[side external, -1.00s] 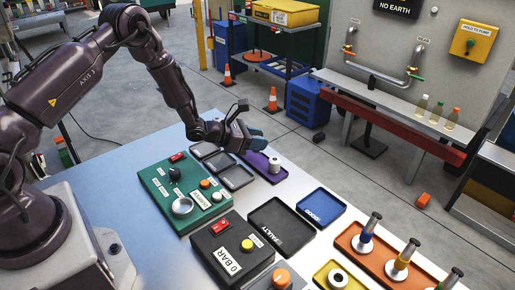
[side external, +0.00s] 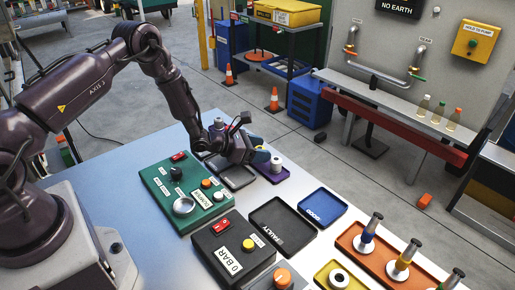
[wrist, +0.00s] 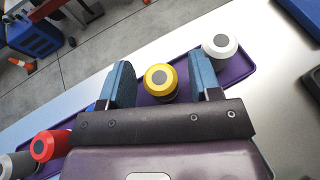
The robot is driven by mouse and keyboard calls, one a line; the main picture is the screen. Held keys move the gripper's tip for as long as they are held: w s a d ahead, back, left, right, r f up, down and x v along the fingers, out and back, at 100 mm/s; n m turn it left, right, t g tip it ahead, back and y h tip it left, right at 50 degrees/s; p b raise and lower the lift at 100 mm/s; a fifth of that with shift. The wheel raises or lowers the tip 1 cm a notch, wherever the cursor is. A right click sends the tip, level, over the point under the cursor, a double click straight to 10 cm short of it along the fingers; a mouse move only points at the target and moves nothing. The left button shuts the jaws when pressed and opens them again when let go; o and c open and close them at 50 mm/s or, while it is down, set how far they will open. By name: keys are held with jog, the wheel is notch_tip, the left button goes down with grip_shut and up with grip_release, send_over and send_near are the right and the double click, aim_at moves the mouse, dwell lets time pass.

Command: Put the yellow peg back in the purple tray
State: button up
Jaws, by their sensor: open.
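The yellow peg (wrist: 160,78) shows in the wrist view between the two blue fingers of my gripper (wrist: 158,68). The fingers are open, with a gap on each side of the peg. The purple tray (wrist: 236,68) runs diagonally beneath; I cannot tell whether the peg rests on its floor.
A white peg (wrist: 219,46) stands in the tray right of the fingers. A red peg (wrist: 47,146) and a grey peg (wrist: 14,165) are at lower left. A blue item (wrist: 90,107) is mostly hidden behind the left finger. The green panel (side external: 180,190) stands nearby.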

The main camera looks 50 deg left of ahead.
jog(key=shift+r, duration=0.2)
jog(key=v, duration=1.1)
jog(key=shift+s+a, duration=0.1)
jog(key=shift+a, duration=0.05)
jog(key=shift+s+r, duration=0.15)
jog(key=shift+r, duration=0.1)
jog(key=s+d+r+m+g+h, duration=0.3)
jog(key=s+d+r+m+g, duration=0.1)
jog(key=d+r+m, duration=0.4)
jog(key=s+d+r+m+g+h, duration=0.2)
jog(key=s+d+r+m+g, duration=0.15)
jog(key=d+r+m, duration=0.4)
jog(key=s+a+r+m+y, duration=0.2)
jog(key=s+r+m+y, duration=0.3)
jog(key=s+r+m, duration=0.1)
jog(key=s+a+r+m+y, duration=0.3)
jog(key=s+r+m+y, duration=0.2)
jog(key=s+m, duration=0.4)
jog(key=shift+s+r+m, duration=0.2)
jog(key=shift+r+m, duration=0.35)
jog(key=shift+r, duration=0.25)
